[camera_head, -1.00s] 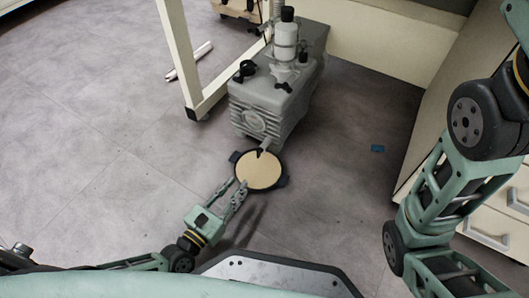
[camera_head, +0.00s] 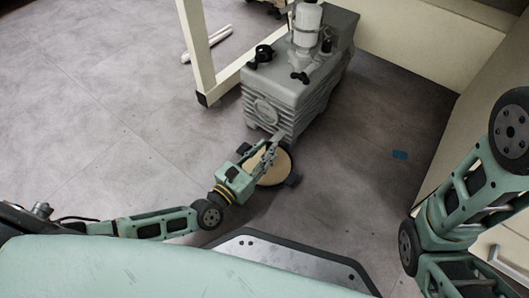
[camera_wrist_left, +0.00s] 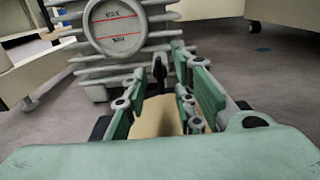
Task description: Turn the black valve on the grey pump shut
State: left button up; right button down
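The grey pump (camera_head: 285,97) stands on the floor at upper middle and fills the top of the left wrist view (camera_wrist_left: 120,45). A small black valve handle (camera_wrist_left: 160,69) sits low on its front in the left wrist view; in the head view my gripper hides it. Black knobs (camera_head: 263,54) and (camera_head: 300,77) are on the pump's top. My left gripper (camera_head: 270,142) is at the pump's lower front. Its fingers (camera_wrist_left: 159,78) are open, with the handle showing between them; I see no clear contact. My right arm is at the right, its gripper out of view.
A round tan-topped pan (camera_head: 272,171) lies on the floor under my left gripper. A pale frame leg (camera_head: 196,50) stands left of the pump, and a white cabinet (camera_head: 480,130) is at the right.

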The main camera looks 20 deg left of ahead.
pick_arm(q)
jog(key=shift+d, duration=0.1)
grip_shut()
dwell(0.3)
